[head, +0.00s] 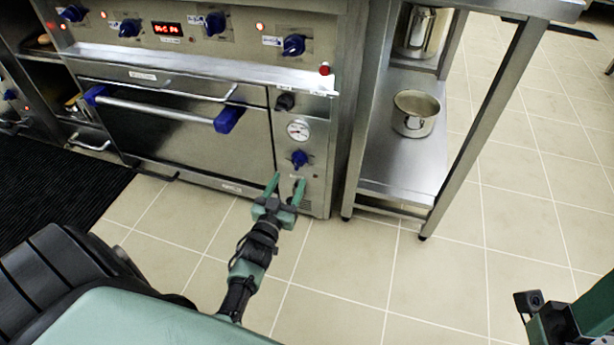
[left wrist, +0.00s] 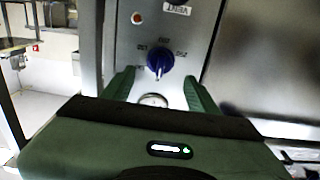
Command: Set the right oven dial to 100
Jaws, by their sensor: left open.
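The right oven (head: 190,130) has a side panel with a blue dial (head: 300,158) below a round gauge. My left gripper (head: 287,183) is open just below and in front of this dial, with its green fingers pointing up at the panel. In the left wrist view, which looks upside down, the blue dial (left wrist: 160,62) sits beyond and between the two open fingers (left wrist: 157,88). Nothing is between the fingers. Small number labels surround the dial but are too blurred to read surely. My right gripper's fingers are not visible; only part of that arm shows at the lower right.
The round gauge (head: 299,130) and a black knob (head: 285,102) are above the dial. Several blue knobs line the upper panel. A steel shelf table (head: 395,170) with a pot (head: 415,113) stands close on the right. The tiled floor in front is clear.

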